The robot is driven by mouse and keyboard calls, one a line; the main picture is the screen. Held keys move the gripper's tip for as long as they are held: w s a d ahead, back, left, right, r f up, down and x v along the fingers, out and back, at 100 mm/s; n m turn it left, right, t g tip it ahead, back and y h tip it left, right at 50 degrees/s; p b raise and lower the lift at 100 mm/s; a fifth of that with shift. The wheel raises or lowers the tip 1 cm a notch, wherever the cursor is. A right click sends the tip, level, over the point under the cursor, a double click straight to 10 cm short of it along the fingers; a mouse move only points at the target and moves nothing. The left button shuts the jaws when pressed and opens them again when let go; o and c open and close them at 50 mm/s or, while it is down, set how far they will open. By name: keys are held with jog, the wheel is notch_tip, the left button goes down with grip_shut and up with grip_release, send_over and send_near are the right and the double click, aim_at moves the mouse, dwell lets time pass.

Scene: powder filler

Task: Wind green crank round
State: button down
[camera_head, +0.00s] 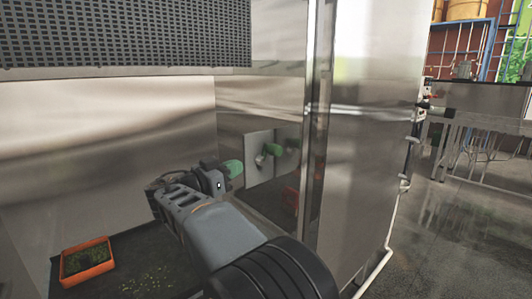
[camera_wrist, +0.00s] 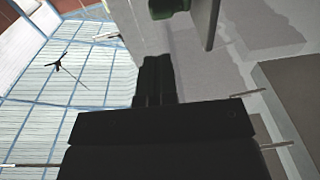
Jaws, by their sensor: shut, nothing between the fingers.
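A green crank handle (camera_head: 234,168) shows in the head view just beyond the end of my arm, in front of the steel wall. The fingertips are hard to make out there.
A second green shape (camera_head: 272,150) by a pale plate (camera_head: 258,160) may be a reflection. An orange tray (camera_head: 87,262) with green bits stands on a dark surface (camera_head: 150,258) at lower left. A steel post (camera_head: 318,110) rises right of my arm. Open floor lies right.

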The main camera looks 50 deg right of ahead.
aim_at(272, 152)
jog(key=d+p, duration=0.1)
jog(key=d, duration=0.2)
jog(key=d+p, duration=0.1)
jog(key=d, duration=0.2)
jog(key=d+r+p, duration=0.1)
jog(key=d+p, duration=0.1)
jog(key=d, duration=0.2)
jog(key=shift+s, duration=0.3)
jog(key=shift+d+f, duration=0.1)
jog(key=shift+d, duration=0.65)
jog(key=shift+y, duration=0.5)
